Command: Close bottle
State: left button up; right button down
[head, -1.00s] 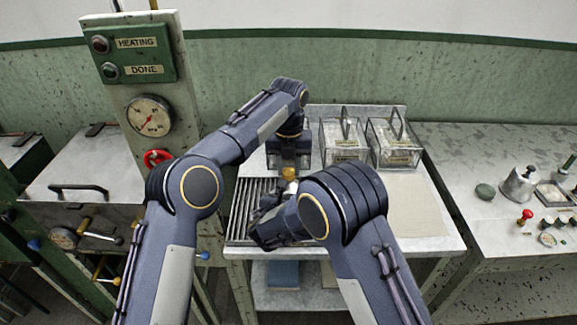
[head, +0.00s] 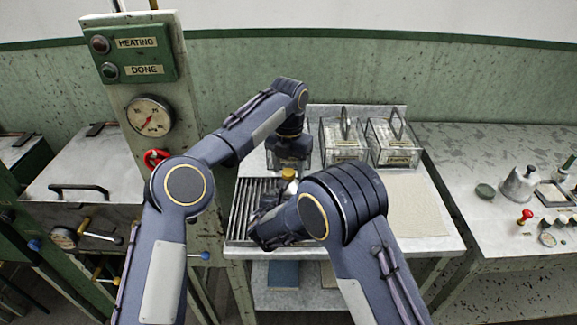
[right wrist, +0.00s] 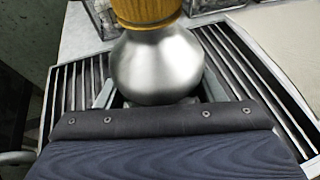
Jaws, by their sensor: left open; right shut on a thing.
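A rounded silver metal bottle (right wrist: 158,68) with a yellow-orange cap (right wrist: 146,10) on its neck fills the top of the right wrist view. In the head view the cap (head: 289,174) shows as a small yellow spot, with the bottle body mostly hidden by my right arm. My right gripper (right wrist: 160,98) is shut on the bottle, its fingers on either side of the body. My left gripper (head: 290,160) points down just above the cap and is open. Whether its fingers touch the cap cannot be told.
A slatted metal rack (head: 243,212) lies under the bottle on the pale table. Two clear boxes with handles (head: 343,142) (head: 391,145) stand at the back right. A beige mat (head: 415,205) lies at the right. A green control column (head: 190,120) stands at the left.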

pick_arm(q)
notch_tip(320, 180, up, 2)
jog(key=shift+r, duration=0.15)
jog(key=shift+d+r, duration=0.2)
jog(key=shift+r, duration=0.4)
jog(key=shift+a+r, duration=0.2)
jog(key=shift+r, duration=0.3)
jog(key=shift+c, duration=0.3)
